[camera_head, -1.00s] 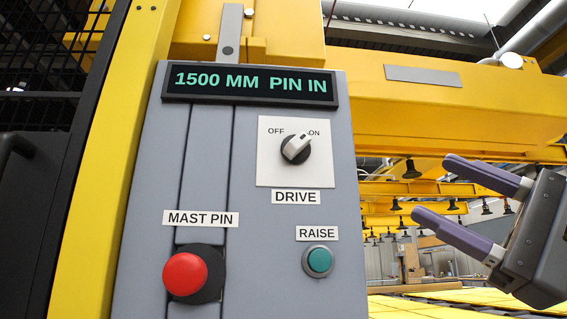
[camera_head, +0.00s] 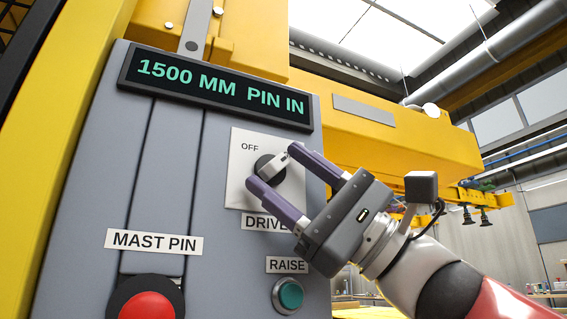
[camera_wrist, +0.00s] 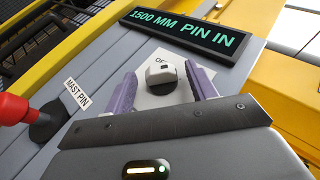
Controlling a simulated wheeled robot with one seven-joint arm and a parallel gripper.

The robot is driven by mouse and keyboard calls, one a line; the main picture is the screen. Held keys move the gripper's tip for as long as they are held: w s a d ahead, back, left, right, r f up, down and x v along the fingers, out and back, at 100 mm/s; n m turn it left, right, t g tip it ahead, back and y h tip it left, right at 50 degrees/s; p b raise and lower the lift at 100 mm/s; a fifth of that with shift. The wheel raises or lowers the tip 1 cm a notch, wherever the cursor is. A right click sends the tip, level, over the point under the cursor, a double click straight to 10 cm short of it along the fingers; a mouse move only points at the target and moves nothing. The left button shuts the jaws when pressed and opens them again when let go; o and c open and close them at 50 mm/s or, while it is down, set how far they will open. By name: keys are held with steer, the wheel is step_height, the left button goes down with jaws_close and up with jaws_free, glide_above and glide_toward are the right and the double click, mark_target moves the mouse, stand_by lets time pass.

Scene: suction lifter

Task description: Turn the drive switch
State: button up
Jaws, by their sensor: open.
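The drive switch (camera_head: 270,167) is a black round knob with a light grey handle on a white plate (camera_head: 240,187) marked OFF. The handle points up and right; the ON mark is hidden behind my gripper. My gripper (camera_head: 273,169) has two purple fingers, open, with one on each side of the switch handle. In the wrist view the switch (camera_wrist: 161,74) sits between the fingers (camera_wrist: 160,82), with gaps visible on both sides. Part of the DRIVE label (camera_head: 262,223) is covered by a finger.
The display (camera_head: 215,90) reads 1500 MM PIN IN. The green RAISE button (camera_head: 290,294) lies just below my gripper. A yellow beam (camera_head: 400,137) runs behind.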

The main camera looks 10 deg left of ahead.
steer(key=shift+a+r, duration=0.2)
steer(key=shift+a, duration=0.1)
steer(key=c, duration=1)
steer(key=shift+o, duration=0.2)
